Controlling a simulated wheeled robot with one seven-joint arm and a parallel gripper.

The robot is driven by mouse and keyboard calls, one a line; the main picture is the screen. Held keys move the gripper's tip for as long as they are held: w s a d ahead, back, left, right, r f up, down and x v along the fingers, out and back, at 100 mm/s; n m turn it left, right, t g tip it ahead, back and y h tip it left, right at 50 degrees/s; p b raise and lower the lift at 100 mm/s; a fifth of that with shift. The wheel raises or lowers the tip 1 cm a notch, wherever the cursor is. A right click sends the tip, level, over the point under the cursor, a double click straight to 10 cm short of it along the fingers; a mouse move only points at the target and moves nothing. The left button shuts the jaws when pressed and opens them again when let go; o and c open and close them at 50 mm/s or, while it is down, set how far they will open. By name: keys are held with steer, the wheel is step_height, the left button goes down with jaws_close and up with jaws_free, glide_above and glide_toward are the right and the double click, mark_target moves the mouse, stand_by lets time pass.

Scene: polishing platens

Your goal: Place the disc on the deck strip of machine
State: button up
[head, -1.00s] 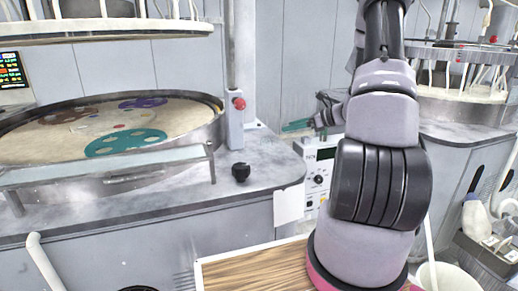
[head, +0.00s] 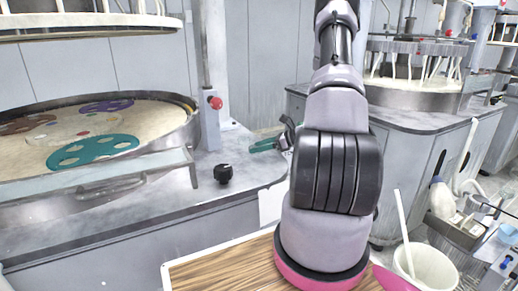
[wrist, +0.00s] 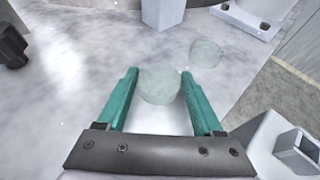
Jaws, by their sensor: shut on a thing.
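In the wrist view my gripper (wrist: 160,75) has two teal fingers shut on a clear, glassy disc (wrist: 160,88). The disc lies between the fingertips, with the pale grey deck strip (wrist: 75,75) of the machine behind it. I cannot tell whether the disc touches the deck. In the head view my gripper (head: 257,147) is near the right end of the deck strip (head: 215,185), mostly behind my arm. The disc cannot be made out there.
A second round, glassy outline (wrist: 206,53) shows on the deck beyond the fingers. A black knob (head: 223,174) and a post with a red button (head: 215,103) stand on the deck. The polishing platen (head: 60,140) with coloured carriers is left. A white bucket (head: 427,268) stands right.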

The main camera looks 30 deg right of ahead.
steer(key=shift+f, duration=0.2)
steer(key=o, duration=1.4)
steer(key=shift+f, duration=0.15)
steer(key=shift+o, duration=0.2)
